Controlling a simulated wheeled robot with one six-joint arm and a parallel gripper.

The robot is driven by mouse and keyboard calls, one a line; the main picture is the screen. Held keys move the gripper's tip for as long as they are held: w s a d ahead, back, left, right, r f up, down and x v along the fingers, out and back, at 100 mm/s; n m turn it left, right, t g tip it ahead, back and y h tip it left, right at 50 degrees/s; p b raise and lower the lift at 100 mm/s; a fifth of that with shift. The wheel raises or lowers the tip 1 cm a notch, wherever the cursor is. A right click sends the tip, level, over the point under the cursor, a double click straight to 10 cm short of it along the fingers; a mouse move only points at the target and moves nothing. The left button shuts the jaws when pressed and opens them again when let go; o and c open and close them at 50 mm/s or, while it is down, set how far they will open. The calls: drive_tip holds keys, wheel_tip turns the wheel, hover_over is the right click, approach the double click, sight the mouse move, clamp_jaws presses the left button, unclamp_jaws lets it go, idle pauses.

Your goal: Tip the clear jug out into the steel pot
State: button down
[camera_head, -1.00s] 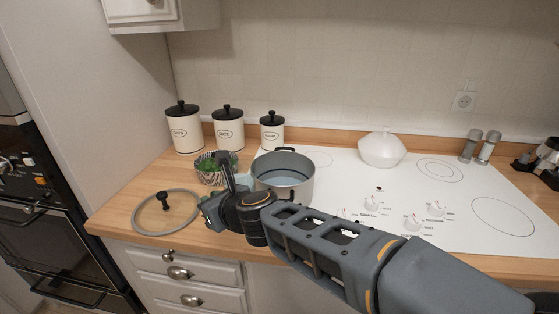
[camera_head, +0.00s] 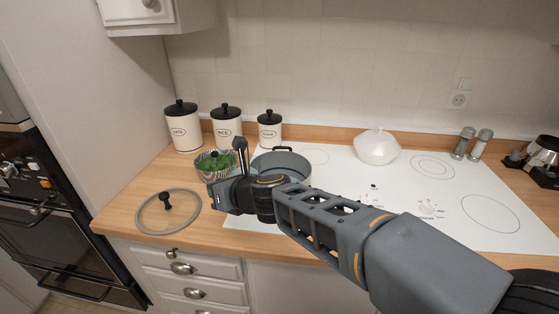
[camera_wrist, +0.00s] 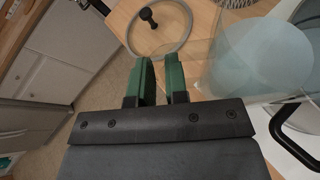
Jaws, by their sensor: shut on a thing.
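The steel pot (camera_head: 288,162) stands upright at the left front of the white cooktop, its near side partly hidden by my gripper. In the wrist view a black loop handle (camera_wrist: 278,128), apparently the pot's, shows at the right. The clear jug (camera_wrist: 262,58) is a see-through bluish cylinder right of my fingers in the wrist view; in the head view my gripper and arm hide it or it is too faint to make out. My gripper (camera_wrist: 161,75) has green finger pads shut on the jug, though the grip itself is hard to see. I cannot tell any contents.
A glass lid with a black knob (camera_head: 167,203) lies on the wooden counter at the left. A patterned bowl of greens (camera_head: 213,168) stands close left of the pot. Several canisters (camera_head: 227,127) line the wall. A white lidded dish (camera_head: 377,147) sits behind on the cooktop.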

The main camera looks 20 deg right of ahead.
sight(238, 165)
drive_tip(key=shift+w+d+r+m+g+y+p, duration=0.15)
drive_tip(key=shift+w+d+r+m+y+p, duration=0.35)
drive_tip(key=shift+r+p, duration=0.8)
drive_tip(key=shift+w+d+r+m+g+y+p, duration=0.15)
drive_tip(key=shift+w+d+r+m+p, duration=0.35)
drive_tip(key=shift+d+r+p, duration=0.6)
drive_tip(key=shift+w+d+r+m+g+y+p, duration=0.1)
drive_tip(key=shift+w+d+r+m+y+p, duration=0.35)
drive_tip(key=shift+r+p, duration=1)
drive_tip(key=shift+w+d+f+m+p, duration=0.15)
drive_tip(key=shift+d+m+p, duration=0.25)
drive_tip(key=shift+m, duration=0.25)
drive_tip(key=shift+d+y, duration=0.15)
drive_tip(key=shift+y, duration=0.25)
drive_tip(key=shift+w+d+r+m+y+p, duration=0.25)
drive_tip(key=shift+d+r+m+p, duration=0.1)
drive_tip(key=shift+r+m+p, duration=0.25)
drive_tip(key=shift+w+d+r+m+y+p, duration=0.2)
drive_tip(key=shift+d+r+m+p, duration=0.15)
drive_tip(key=shift+r+p, duration=0.35)
drive_tip(key=shift+w+d+r+m+y+p, duration=0.35)
drive_tip(key=shift+d+r+m+p, duration=0.15)
drive_tip(key=shift+d+r+m, duration=0.1)
drive_tip(key=shift+w+d+r+m+y+p, duration=0.2)
drive_tip(key=shift+w+d+r+m+p, duration=0.2)
drive_tip(key=shift+r+m, duration=0.2)
